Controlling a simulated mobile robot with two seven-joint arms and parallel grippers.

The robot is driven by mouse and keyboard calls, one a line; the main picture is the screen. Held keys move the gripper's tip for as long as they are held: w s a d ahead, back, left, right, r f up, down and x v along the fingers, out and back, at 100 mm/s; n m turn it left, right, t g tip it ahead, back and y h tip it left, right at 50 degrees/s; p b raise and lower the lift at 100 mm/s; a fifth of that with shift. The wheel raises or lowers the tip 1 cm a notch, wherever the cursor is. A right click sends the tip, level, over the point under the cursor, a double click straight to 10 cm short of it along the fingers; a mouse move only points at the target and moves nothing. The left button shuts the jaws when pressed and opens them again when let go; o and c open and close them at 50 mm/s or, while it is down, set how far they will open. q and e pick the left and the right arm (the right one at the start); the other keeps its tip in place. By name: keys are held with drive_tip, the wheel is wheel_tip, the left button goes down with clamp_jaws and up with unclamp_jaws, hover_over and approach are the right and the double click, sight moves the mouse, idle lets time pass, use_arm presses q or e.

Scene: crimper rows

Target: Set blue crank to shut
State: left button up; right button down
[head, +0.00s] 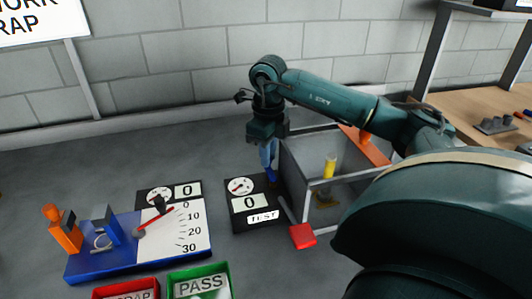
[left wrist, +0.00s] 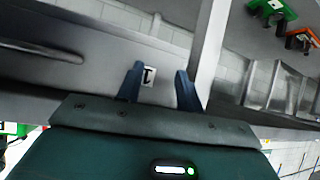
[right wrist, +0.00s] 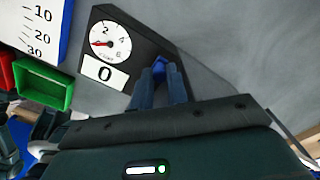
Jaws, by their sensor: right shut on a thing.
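The blue crank (right wrist: 160,68) shows in the right wrist view as a bright blue piece between my right fingers, beside the dark gauge panel (right wrist: 107,50). My right gripper (head: 268,152) comes down from above, just right of the same panel (head: 249,220) with its TEST label in the head view, and is shut on the crank. Its fingers hide most of the crank, so its exact angle cannot be told. The panel gauge and counter read about 0. My left gripper (left wrist: 160,88) is open and empty in the left wrist view, and is not in the head view.
A grey-framed clear box (head: 300,165) with a yellow piece (head: 330,166) inside stands right of the panel. A red-ended lever (head: 302,236) sticks out in front. A blue fixture (head: 95,262) with a scale is at left; red (head: 112,291) and green (head: 228,285) bins are in front.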

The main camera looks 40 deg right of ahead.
drive_tip(key=shift+d, duration=0.1)
idle(0.4)
drive_tip(key=c, duration=1.4)
unclamp_jaws()
drive_tip(key=shift+o, duration=0.2)
